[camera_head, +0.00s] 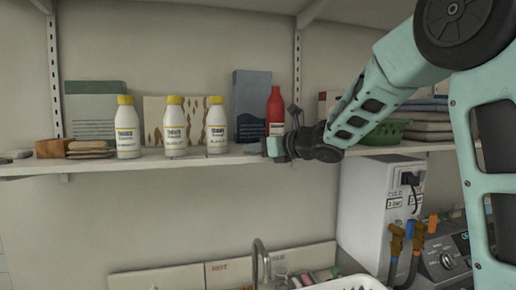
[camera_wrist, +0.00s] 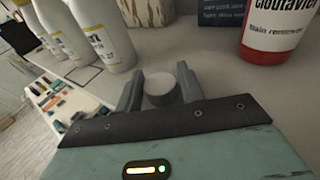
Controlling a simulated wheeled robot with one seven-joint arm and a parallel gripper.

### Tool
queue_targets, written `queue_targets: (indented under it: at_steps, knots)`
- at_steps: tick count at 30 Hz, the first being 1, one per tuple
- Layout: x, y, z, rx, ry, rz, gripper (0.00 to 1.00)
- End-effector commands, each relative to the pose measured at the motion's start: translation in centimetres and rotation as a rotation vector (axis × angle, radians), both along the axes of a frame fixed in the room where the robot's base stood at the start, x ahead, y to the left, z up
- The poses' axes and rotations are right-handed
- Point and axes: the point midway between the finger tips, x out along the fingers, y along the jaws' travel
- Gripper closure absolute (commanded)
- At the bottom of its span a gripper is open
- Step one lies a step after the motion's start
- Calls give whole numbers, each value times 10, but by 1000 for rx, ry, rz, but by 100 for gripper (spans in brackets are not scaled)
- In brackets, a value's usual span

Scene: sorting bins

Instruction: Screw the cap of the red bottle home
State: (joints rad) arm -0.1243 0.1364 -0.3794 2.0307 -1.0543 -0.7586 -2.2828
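The red bottle (camera_head: 275,112) with a white label stands upright on the shelf (camera_head: 90,165). Its lower part shows at the upper right of the wrist view (camera_wrist: 272,40); its top is out of that frame. No pale cap shows on it in the head view. My gripper (camera_head: 277,147) is at the shelf's front edge, just in front of the bottle's base. In the wrist view, its two dark fingers (camera_wrist: 160,80) flank a grey round cap (camera_wrist: 161,92), with no clear gap on either side. The cap is apart from the bottle, to its left there.
Several white bottles with yellow caps (camera_head: 173,128) stand to the left, also close by in the wrist view (camera_wrist: 100,35). Books (camera_head: 252,95) and a patterned box (camera_head: 153,120) stand behind. A green basket (camera_head: 390,132) is at right. Bare shelf lies between gripper and red bottle.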

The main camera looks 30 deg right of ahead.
Motion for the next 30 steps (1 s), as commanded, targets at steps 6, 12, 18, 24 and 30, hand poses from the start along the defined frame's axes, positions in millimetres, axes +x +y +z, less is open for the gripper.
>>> queue_targets:
  at_steps: [6,12,18,24,30]
  knots:
    - [0,0,0,0,0,0,91]
    - [0,0,0,0,0,0,94]
    - [0,0,16,-1,-4,1,94]
    - [0,0,56,-4,-7,0,95]
    - [0,0,90,-3,-4,1,94]
